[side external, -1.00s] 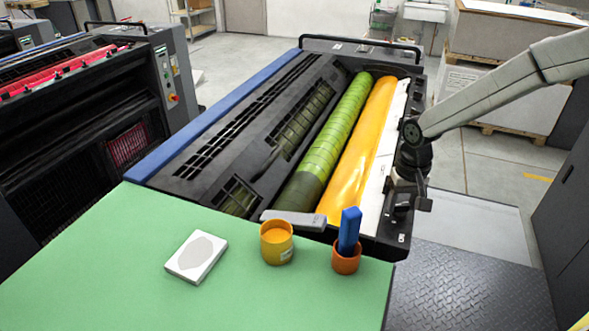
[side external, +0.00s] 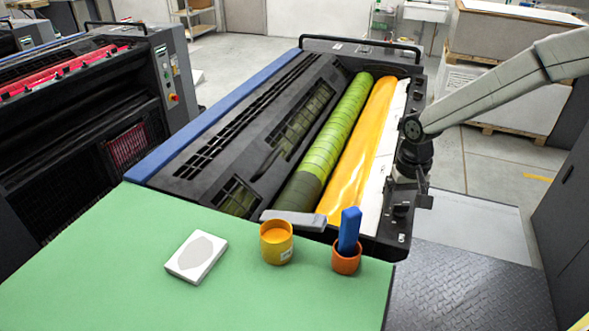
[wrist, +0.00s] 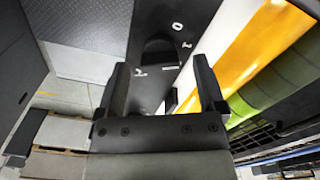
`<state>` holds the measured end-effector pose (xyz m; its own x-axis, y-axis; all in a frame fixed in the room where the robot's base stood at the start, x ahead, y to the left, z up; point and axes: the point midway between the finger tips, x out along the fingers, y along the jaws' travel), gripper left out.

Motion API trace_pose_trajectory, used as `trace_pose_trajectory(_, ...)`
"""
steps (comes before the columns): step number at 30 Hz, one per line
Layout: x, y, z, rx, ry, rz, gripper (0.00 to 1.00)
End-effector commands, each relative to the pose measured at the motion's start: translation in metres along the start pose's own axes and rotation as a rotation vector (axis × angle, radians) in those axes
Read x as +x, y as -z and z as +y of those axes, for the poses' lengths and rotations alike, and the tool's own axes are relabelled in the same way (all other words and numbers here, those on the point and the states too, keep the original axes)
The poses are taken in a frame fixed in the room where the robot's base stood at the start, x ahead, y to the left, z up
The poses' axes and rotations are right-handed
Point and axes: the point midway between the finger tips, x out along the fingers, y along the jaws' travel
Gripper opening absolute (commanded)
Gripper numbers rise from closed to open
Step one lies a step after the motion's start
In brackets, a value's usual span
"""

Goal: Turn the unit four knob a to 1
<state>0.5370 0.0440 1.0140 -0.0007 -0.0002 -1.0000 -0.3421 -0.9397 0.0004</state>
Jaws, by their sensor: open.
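My gripper (wrist: 161,62) is open, its two dark fingers apart and empty in the wrist view. Between and just beyond the fingertips is a dark round knob (wrist: 160,51) on a black panel (wrist: 150,20), with white marks around it, a 0 and a 1 on its right and what looks like a 2 below left. The knob's pointer direction is unclear. In the side view my gripper (side external: 412,188) hangs over the right edge of the ink unit (side external: 262,128). A dark knob (side external: 401,210) sits on that edge, nearer the camera. No unit or knob letter is readable.
A green table (side external: 110,260) in front holds a yellow ink can (side external: 277,250), an orange cup (side external: 346,263) with a blue tool (side external: 349,228), and a white block (side external: 197,256). Green and yellow rollers (side external: 358,140) lie left of my gripper. Floor right of the unit is clear.

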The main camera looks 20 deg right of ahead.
Motion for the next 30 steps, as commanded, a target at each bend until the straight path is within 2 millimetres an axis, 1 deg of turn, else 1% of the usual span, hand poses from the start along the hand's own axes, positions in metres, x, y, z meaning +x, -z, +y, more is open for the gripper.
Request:
trace_pose_trajectory(5, -0.019, 0.001, 0.0, 0.0, 0.002, 0.005, 0.88)
trace_pose_trajectory(12, -0.05, 0.001, 0.0, 0.0, 0.002, 0.004, 0.88)
trace_pose_trajectory(16, -0.063, 0.001, 0.0, 0.0, 0.002, 0.003, 0.88)
trace_pose_trajectory(21, -0.072, 0.0, 0.0, 0.0, 0.001, 0.002, 0.88)
trace_pose_trajectory(30, -0.072, 0.0, 0.0, 0.0, 0.001, 0.002, 0.88)
